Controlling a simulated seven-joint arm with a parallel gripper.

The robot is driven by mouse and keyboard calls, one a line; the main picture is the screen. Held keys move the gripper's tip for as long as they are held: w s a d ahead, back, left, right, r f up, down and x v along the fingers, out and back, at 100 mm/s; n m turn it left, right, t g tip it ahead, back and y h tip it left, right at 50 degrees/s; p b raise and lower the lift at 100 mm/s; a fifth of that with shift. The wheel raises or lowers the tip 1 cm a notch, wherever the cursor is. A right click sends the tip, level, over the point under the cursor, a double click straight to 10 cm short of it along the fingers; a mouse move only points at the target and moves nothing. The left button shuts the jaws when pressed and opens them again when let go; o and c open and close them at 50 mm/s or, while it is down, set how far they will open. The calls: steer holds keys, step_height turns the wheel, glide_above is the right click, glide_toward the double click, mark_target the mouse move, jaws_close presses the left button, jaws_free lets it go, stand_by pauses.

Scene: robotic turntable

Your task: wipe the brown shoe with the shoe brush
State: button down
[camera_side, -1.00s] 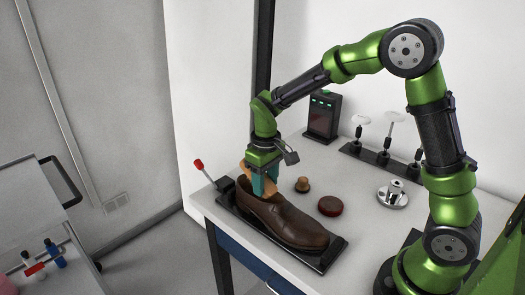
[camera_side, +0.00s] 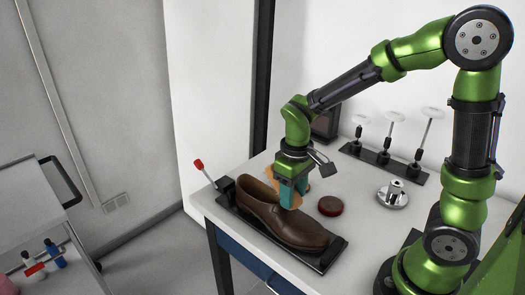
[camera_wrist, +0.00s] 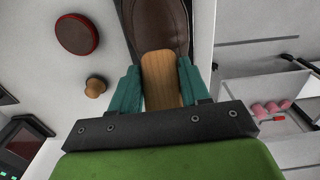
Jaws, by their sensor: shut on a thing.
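The brown shoe (camera_side: 270,212) lies on a black holder plate (camera_side: 335,254) on the table, toe toward the lower right. It also shows at the top of the wrist view (camera_wrist: 152,20). My gripper (camera_side: 292,192) is over the middle of the shoe, its teal fingers pointing down. It is shut on the shoe brush, whose wooden back shows between the fingers in the wrist view (camera_wrist: 160,78). The brush is at the shoe's upper surface; its bristles are hidden, so I cannot tell whether they touch.
A dark red round tin (camera_side: 331,206) and a small wooden knob-like piece (camera_wrist: 96,87) stand beside the shoe. A metal round fitting (camera_side: 393,197) and a black rack with several white-topped stands (camera_side: 384,160) are farther right. A red-knobbed lever (camera_side: 199,165) rises by the heel.

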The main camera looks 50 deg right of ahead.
steer(key=shift+s+f, duration=0.4)
steer(key=shift+s, duration=0.2)
steer(key=shift+r, duration=4.2)
steer(key=shift+w, duration=0.1)
